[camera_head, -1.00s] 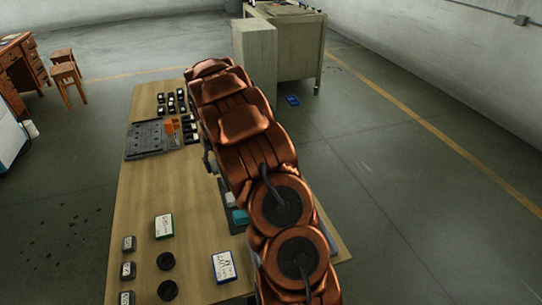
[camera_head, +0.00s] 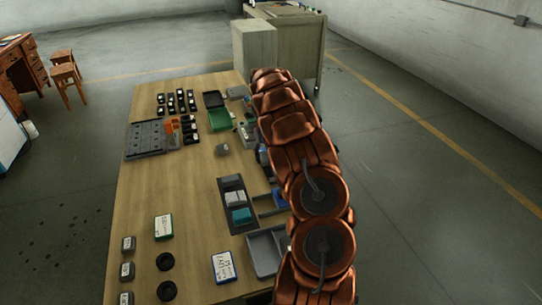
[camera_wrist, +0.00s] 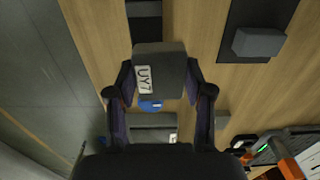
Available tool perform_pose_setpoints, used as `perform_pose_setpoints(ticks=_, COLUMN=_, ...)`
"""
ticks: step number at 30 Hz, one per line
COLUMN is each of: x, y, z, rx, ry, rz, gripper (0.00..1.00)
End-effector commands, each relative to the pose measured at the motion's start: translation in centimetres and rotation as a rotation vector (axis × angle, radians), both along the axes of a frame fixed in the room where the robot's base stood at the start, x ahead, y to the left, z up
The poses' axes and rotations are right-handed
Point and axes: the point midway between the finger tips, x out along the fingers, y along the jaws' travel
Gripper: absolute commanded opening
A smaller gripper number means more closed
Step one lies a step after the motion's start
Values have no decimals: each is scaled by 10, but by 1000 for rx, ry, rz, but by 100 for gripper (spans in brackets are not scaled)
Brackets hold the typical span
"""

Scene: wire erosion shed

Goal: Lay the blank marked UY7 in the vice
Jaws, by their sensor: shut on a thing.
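In the wrist view my gripper (camera_wrist: 159,78) is shut on a dark grey blank (camera_wrist: 172,60), with a finger on each side of it. A white label reading UY7 faces the camera on its left part. Below it in the picture, a grey body (camera_wrist: 153,134) with a round blue part (camera_wrist: 150,105) shows between my fingers; it may be the vice, but it is partly covered and I cannot be sure. The blank appears apart from it. In the head view my arm hides my gripper and the blank.
The wooden table (camera_head: 190,185) carries a dark tray with grey and teal blocks (camera_head: 241,215), a grey tray (camera_head: 264,253), a green tray (camera_head: 219,119) and a small grey block (camera_head: 222,149). Labelled boxes and black rings lie at the near left. Bare wood lies left of centre.

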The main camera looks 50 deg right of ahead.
Motion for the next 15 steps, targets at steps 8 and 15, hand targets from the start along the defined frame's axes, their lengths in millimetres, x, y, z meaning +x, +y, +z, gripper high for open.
perform_pose_setpoints(ticks=8, x=-9, y=-16, z=-3, rx=-2, ry=-2, rz=-14, gripper=0)
perform_pose_setpoints(ticks=15, x=-10, y=-17, z=-9, rx=-3, ry=-2, rz=-15, gripper=0)
